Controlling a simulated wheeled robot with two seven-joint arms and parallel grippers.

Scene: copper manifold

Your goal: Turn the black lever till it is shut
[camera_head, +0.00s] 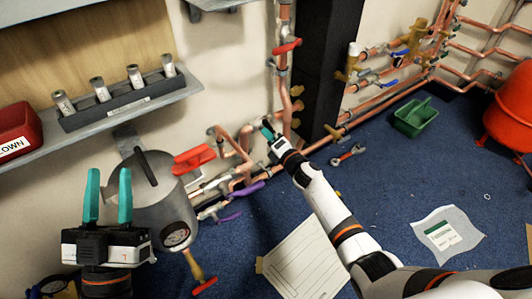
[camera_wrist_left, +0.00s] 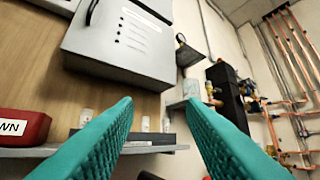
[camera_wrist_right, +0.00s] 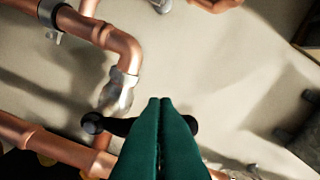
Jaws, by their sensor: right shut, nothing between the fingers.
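The black lever (camera_wrist_right: 110,125) is in the right wrist view, a dark bar lying crosswise behind my fingers among the copper pipes. Its rounded left end and a short right part show; the middle is hidden by the fingers. My right gripper (camera_wrist_right: 160,102) is shut with nothing between its teal fingers, and its tips overlap the lever; I cannot tell whether they touch it. In the head view my right gripper (camera_head: 267,127) is at the pipes by the wall, and the lever is not clear there. My left gripper (camera_head: 108,180) is open and empty, in front of the grey shelf.
A grey pot with a gauge (camera_head: 165,205) stands beside my left gripper. Red handles (camera_head: 194,158) and purple handles (camera_head: 247,189) sit on nearby pipes. A dark column (camera_head: 325,70) rises behind my right gripper. A green crate (camera_head: 415,118) and a wrench (camera_head: 348,155) lie on the blue floor.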

